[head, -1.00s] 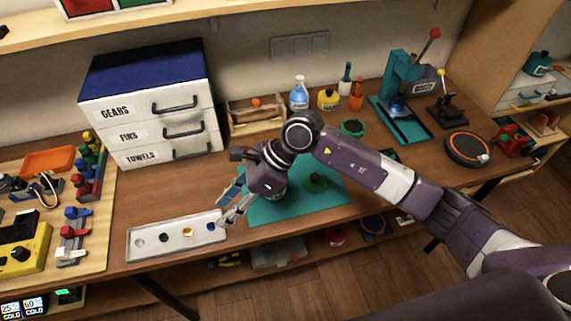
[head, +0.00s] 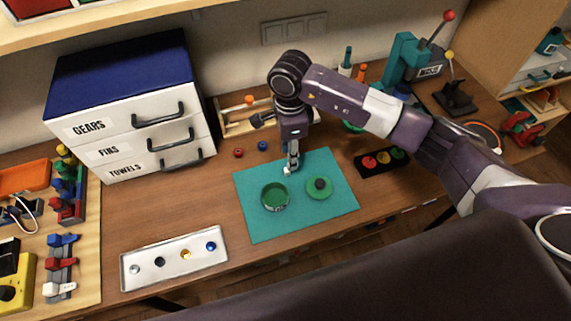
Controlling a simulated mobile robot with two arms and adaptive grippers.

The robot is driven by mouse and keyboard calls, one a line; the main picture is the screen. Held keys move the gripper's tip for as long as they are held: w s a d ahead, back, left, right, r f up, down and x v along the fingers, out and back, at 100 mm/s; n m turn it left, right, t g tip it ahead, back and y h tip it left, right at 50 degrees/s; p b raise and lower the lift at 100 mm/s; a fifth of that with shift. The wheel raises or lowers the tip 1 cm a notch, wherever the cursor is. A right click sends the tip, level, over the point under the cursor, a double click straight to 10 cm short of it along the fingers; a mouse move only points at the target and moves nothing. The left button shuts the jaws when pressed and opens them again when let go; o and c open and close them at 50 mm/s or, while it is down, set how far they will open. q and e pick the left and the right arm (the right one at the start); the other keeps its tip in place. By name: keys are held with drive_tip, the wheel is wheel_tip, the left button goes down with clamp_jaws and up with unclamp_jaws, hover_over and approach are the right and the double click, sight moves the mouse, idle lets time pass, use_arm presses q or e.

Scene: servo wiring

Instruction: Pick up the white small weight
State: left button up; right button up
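My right gripper (head: 291,168) points down over the back edge of the teal mat (head: 335,215). A small whitish piece (head: 287,171) shows at its fingertips; it may be the white small weight, but it is too small to be sure. I cannot tell whether the fingers are closed on it or only beside it. A small red piece (head: 238,152) and a small blue piece (head: 262,146) lie on the table to the left of the gripper. My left gripper is not in view.
A green round container (head: 274,197) and a green disc with a dark knob (head: 319,188) are on the mat. A pale tray (head: 141,284) holds several small round pieces. A drawer cabinet (head: 120,75) stands left, and a black holder (head: 363,168) right.

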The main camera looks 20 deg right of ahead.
drive_tip(key=shift+s+a+f+p, duration=0.15)
drive_tip(key=shift+s+f+p, duration=0.05)
drive_tip(key=shift+f+p, duration=0.4)
drive_tip(key=shift+s+a+f+p, duration=0.1)
drive_tip(key=shift+s+f+p, duration=0.05)
drive_tip(key=shift+f+p, duration=0.45)
drive_tip(key=f, duration=0.2)
drive_tip(key=shift+w+a+f+p, duration=0.1)
drive_tip(key=shift+w+f+p, duration=0.1)
drive_tip(key=shift+f+p, duration=0.1)
drive_tip(key=shift+f, duration=0.4)
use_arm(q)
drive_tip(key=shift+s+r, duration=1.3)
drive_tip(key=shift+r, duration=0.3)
use_arm(e)
clamp_jaws()
